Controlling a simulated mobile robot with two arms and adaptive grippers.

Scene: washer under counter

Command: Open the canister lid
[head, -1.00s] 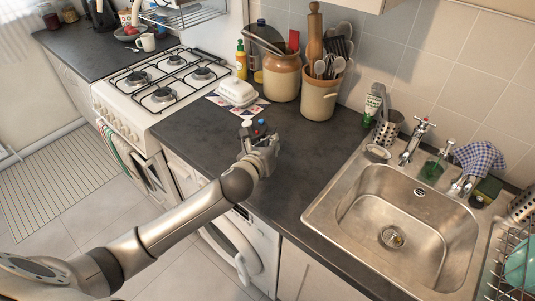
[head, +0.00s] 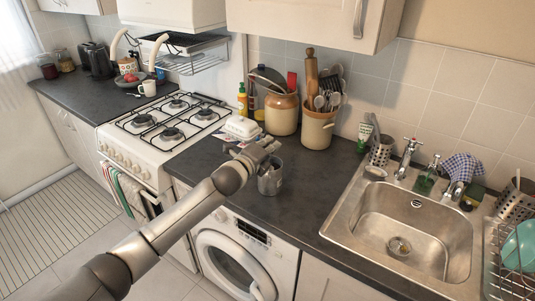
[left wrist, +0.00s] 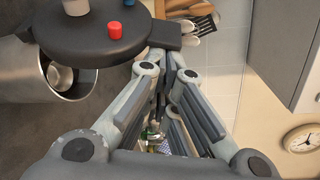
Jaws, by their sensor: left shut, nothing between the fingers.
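The metal canister (head: 269,184) stands upright on the dark counter, left of the sink. In the left wrist view the canister (left wrist: 18,70) is at the left, and its round mouth looks open. A dark round piece with a red knob, probably the lid (left wrist: 80,37), is close to the mouth at the top left; whether it is hinged to the canister I cannot tell. My left gripper (head: 266,145) is at the canister's top, beside its rim. Its fingers (left wrist: 172,68) are shut and empty, near the lid's edge. My right gripper is in no view.
The stove (head: 150,140) is at the left, the sink (head: 400,225) at the right. An upper cabinet (head: 315,22) hangs above. The counter right of the canister is clear.

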